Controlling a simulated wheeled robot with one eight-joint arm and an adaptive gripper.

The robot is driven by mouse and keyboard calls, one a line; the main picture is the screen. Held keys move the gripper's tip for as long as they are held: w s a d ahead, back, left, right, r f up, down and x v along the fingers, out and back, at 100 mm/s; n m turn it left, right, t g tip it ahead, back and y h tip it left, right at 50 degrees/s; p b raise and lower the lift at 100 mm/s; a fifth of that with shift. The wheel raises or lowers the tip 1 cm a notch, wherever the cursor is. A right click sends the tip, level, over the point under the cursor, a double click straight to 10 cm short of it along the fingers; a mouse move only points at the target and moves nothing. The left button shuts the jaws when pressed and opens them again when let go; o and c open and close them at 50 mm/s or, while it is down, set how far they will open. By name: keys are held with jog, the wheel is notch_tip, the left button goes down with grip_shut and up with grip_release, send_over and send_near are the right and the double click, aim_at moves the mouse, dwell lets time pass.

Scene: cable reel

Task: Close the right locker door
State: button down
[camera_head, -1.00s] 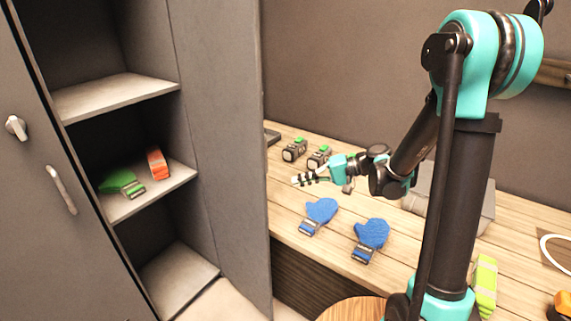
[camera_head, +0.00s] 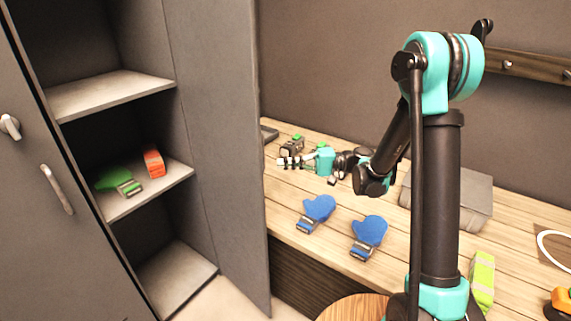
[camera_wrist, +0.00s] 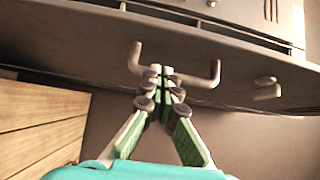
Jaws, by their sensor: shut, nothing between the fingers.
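The grey locker stands at the left in the head view, its right door (camera_head: 218,130) swung open. The door's outer face is hidden there but shows in the wrist view (camera_wrist: 110,45), with a bar handle (camera_wrist: 207,79) and a small knob (camera_wrist: 267,90). My gripper (camera_head: 281,162) is just right of the open door's edge, above the workbench. Its fingers are shut and empty. In the wrist view the fingertips (camera_wrist: 160,71) overlap the middle of the bar handle; whether they touch it, I cannot tell.
The locker's left door (camera_head: 40,190) looks shut. Green gloves (camera_head: 120,181) and an orange item (camera_head: 154,163) lie on a shelf. Blue mittens (camera_head: 318,208) and a grey case (camera_head: 465,197) lie on the wooden workbench (camera_head: 290,225). A round wooden stool (camera_head: 350,308) stands in front.

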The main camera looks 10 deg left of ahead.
aim_at(262, 164)
jog(key=x, duration=0.7)
jog(key=shift+s+a, duration=0.1)
jog(key=shift+a, duration=0.05)
